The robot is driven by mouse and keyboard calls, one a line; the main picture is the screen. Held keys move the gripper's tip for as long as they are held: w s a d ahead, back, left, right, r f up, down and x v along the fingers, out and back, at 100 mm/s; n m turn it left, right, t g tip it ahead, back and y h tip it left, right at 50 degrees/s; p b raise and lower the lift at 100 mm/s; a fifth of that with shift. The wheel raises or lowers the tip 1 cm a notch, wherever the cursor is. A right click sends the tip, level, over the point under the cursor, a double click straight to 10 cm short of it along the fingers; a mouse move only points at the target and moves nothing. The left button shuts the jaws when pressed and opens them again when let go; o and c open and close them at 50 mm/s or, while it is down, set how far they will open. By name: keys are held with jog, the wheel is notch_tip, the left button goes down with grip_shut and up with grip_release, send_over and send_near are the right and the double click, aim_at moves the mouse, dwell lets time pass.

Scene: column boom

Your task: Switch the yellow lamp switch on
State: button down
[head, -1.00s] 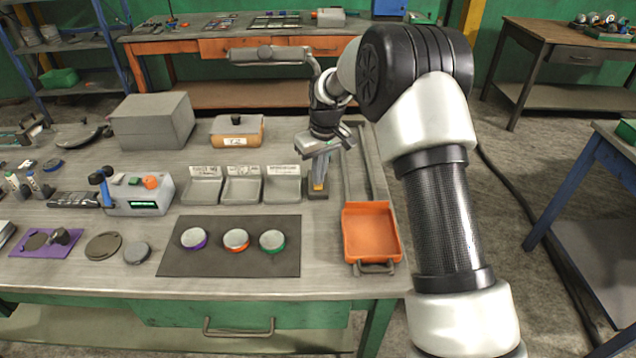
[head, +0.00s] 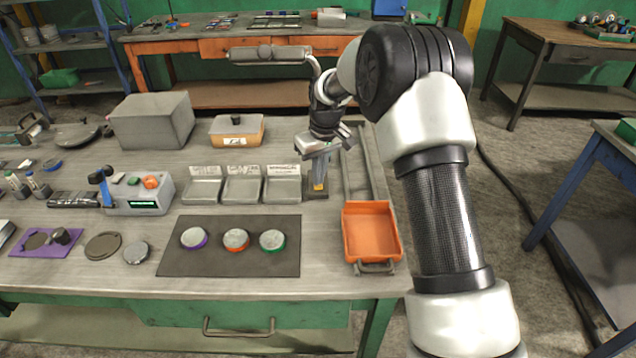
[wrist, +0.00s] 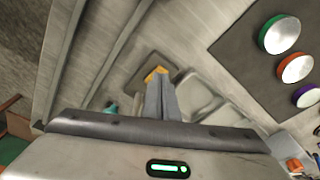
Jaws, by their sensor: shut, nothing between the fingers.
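The yellow lamp switch (head: 318,186) is a small yellow piece on a dark base plate (head: 316,195), right of the grey trays. In the wrist view the yellow switch (wrist: 156,73) shows just beyond my fingertips, partly hidden by them. My gripper (head: 320,178) points down over the plate with its fingers together and empty. In the wrist view the shut fingers (wrist: 160,78) end at or right above the switch; I cannot tell whether they touch it. A grey lamp head (head: 268,54) on a bent arm shows behind my wrist.
Three labelled grey trays (head: 241,189) stand close left of my gripper. An orange tray (head: 371,233) and rails (head: 362,165) lie to the right. A dark mat (head: 230,262) with three coloured-rim discs lies in front. A grey box (head: 152,121) stands at the back left.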

jog(key=shift+f+b, duration=0.3)
jog(key=shift+f, duration=0.25)
notch_tip(320, 180, up, 7)
jog(key=p, duration=0.4)
dwell(0.6)
jog(key=shift+r, duration=0.1)
